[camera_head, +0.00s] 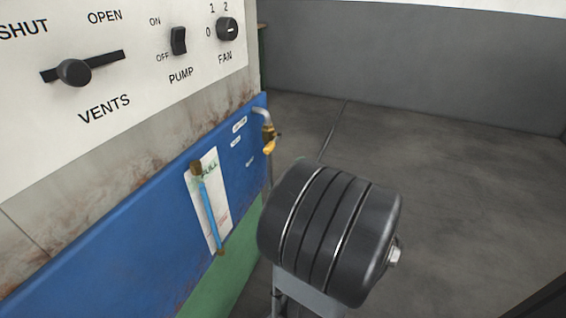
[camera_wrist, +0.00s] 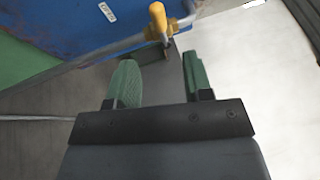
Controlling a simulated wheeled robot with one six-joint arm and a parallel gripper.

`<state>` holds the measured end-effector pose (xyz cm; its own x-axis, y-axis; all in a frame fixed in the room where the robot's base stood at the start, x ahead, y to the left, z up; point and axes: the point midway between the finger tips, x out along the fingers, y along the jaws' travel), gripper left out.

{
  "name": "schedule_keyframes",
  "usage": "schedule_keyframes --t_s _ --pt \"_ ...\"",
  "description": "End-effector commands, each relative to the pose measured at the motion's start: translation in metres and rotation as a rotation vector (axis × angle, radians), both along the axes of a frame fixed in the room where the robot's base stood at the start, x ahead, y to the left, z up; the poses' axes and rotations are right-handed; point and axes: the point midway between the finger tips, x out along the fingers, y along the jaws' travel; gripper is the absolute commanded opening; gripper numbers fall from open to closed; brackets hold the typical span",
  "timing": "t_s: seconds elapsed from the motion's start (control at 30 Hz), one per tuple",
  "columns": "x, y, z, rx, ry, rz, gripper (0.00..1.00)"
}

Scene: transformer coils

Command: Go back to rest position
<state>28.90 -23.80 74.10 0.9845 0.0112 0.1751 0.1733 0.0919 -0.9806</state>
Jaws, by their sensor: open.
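My gripper (camera_wrist: 158,60) shows in the wrist view with its two green fingers apart and nothing between them. Beyond the fingertips is a yellow-orange handle (camera_wrist: 158,17) on a grey metal pipe (camera_wrist: 125,47). I cannot tell how far the handle is from the fingers, but no contact shows. In the head view the yellow handle (camera_head: 268,138) is at the right end of the blue panel (camera_head: 110,245). My dark arm joint fills the lower middle there, and my gripper cannot be made out.
A white control panel (camera_head: 130,120) at the upper left carries a VENTS slider (camera_head: 74,72), a PUMP switch (camera_head: 179,41) and a FAN knob (camera_head: 228,29). A blue rod (camera_head: 210,212) hangs over a white card (camera_head: 219,200). Grey floor (camera_head: 440,160) lies open at right, before a wall (camera_head: 420,65).

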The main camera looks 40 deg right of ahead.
Motion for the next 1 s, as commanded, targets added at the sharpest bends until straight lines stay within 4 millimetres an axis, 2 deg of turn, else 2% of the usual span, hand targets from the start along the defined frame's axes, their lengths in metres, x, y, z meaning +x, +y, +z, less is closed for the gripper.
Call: schedule_keyframes --t_s 0.27,0.37,0.47,0.57,0.6,0.7,0.8,0.9,1.0 --pt "0.001 0.001 0.001 0.0 0.003 0.005 0.46" --pt "0.009 0.013 0.011 -0.001 0.035 0.058 0.46" --pt "0.025 0.045 0.032 -0.008 0.122 0.195 0.46" --pt "0.04 0.094 0.057 -0.042 0.272 0.4 0.46" --pt "0.044 0.116 0.067 -0.067 0.345 0.489 0.46" --pt "0.042 0.166 0.09 -0.166 0.54 0.689 0.46" --pt "0.03 0.202 0.112 -0.311 0.723 0.845 0.46" --pt "0.016 0.224 0.138 -0.503 0.885 0.955 0.46" --pt "0.006 0.235 0.166 -0.722 1.003 1.013 0.46"
